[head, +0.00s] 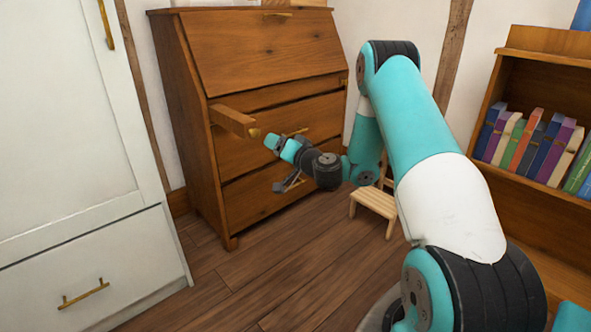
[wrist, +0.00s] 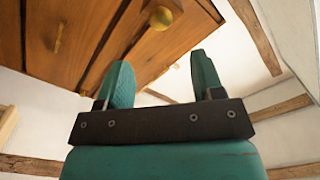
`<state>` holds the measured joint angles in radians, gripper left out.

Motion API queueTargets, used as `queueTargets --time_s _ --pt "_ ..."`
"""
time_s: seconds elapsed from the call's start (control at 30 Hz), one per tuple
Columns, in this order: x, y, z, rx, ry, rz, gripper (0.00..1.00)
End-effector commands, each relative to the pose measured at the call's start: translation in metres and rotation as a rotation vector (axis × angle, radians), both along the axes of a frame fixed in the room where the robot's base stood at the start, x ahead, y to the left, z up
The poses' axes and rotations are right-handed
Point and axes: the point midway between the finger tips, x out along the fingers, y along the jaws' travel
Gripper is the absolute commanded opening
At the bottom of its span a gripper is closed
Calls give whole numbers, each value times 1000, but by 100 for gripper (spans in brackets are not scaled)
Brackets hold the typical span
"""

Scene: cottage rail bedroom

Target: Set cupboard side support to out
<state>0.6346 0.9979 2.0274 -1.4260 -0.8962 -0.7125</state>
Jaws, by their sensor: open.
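The cupboard (head: 262,52) is a brown wooden slant-front bureau with drawers. At its left, a side support (head: 231,119), a square wooden bar with a brass knob (head: 254,133) on its end, juts forward. The support's brass knob also shows near the top of the wrist view (wrist: 161,18). A second small knob (head: 343,82) sits at the cupboard's right edge, close to the front. My gripper (head: 271,142) is open and empty, just right of and slightly below the jutting bar's knob. Its teal fingers (wrist: 160,68) stand apart in the wrist view, with nothing held between them.
A white cabinet (head: 70,130) with brass handles stands at the left. A small wooden step stool (head: 373,202) is on the floor right of the cupboard. A bookcase (head: 545,75) with several books is at the right. The wooden floor (head: 260,285) in front is clear.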

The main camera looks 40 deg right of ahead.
Motion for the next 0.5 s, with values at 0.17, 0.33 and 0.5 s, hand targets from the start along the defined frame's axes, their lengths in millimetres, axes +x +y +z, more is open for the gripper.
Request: queueTargets --time_s 0.17,0.33,0.5 --pt "-21 -1 -9 0 0 -3 61" --pt "-43 -1 -7 -2 -2 -3 61" --pt "-57 -1 -4 -1 -1 -1 61"
